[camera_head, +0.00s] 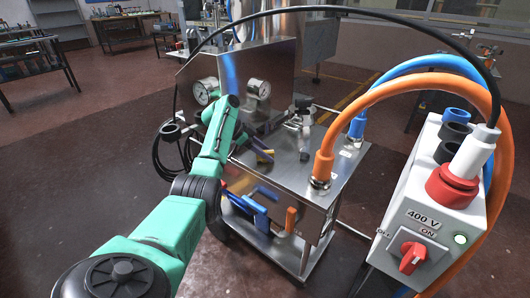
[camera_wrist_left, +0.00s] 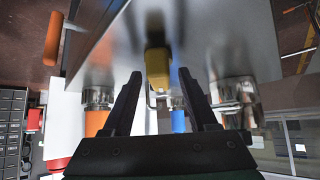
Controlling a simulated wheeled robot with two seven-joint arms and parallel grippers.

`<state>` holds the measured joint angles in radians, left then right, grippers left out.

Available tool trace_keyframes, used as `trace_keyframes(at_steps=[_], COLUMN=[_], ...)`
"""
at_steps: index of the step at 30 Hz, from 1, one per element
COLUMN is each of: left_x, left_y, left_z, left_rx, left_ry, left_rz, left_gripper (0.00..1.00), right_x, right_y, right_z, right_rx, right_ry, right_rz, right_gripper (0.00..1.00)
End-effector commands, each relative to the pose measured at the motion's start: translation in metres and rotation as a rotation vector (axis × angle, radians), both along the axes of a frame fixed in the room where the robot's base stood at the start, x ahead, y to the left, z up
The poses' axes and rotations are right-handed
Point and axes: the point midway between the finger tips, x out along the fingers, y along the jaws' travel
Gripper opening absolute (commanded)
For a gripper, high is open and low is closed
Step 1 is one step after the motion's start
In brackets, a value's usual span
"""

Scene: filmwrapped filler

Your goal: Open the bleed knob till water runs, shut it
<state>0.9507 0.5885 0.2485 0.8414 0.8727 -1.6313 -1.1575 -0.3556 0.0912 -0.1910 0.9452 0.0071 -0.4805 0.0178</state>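My left gripper (camera_head: 254,145) reaches in over the steel machine top, its teal arm coming from the lower left. In the left wrist view my left gripper (camera_wrist_left: 158,82) is open, its two dark fingers spread. A yellow part (camera_wrist_left: 157,62), possibly the bleed knob, shows between and beyond the fingertips, and I see no grip on it. A small yellow part also shows in the head view (camera_head: 266,156), partly hidden by the gripper. I see no running water. My right gripper is not in view.
A steel machine top (camera_head: 290,168) carries a small metal valve (camera_head: 304,128), an orange hose (camera_head: 322,163) and a blue hose (camera_head: 357,126). Two gauges (camera_head: 206,91) stand behind. A white 400 V box (camera_head: 428,195) with a red switch (camera_head: 412,257) stands at right.

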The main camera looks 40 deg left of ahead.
Motion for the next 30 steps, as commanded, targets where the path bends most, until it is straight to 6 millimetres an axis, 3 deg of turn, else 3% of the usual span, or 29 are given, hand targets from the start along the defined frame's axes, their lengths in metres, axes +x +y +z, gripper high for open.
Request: trace_keyframes(at_steps=[11, 24, 30], left_x=[-0.005, -0.067, -0.077], left_y=[0.006, 0.060, 0.068], left_z=[0.008, 0.091, 0.103], left_rx=[0.002, 0.002, 0.000], left_ry=[-0.002, -0.001, 0.000], left_rz=[0.003, 0.002, 0.000], left_gripper=[0.57, 0.57, 0.57], right_x=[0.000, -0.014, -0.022], right_y=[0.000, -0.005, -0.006], right_z=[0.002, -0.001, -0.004], right_rx=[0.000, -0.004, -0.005], right_ry=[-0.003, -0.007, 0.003], right_rz=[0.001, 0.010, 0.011], right_gripper=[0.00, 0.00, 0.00])
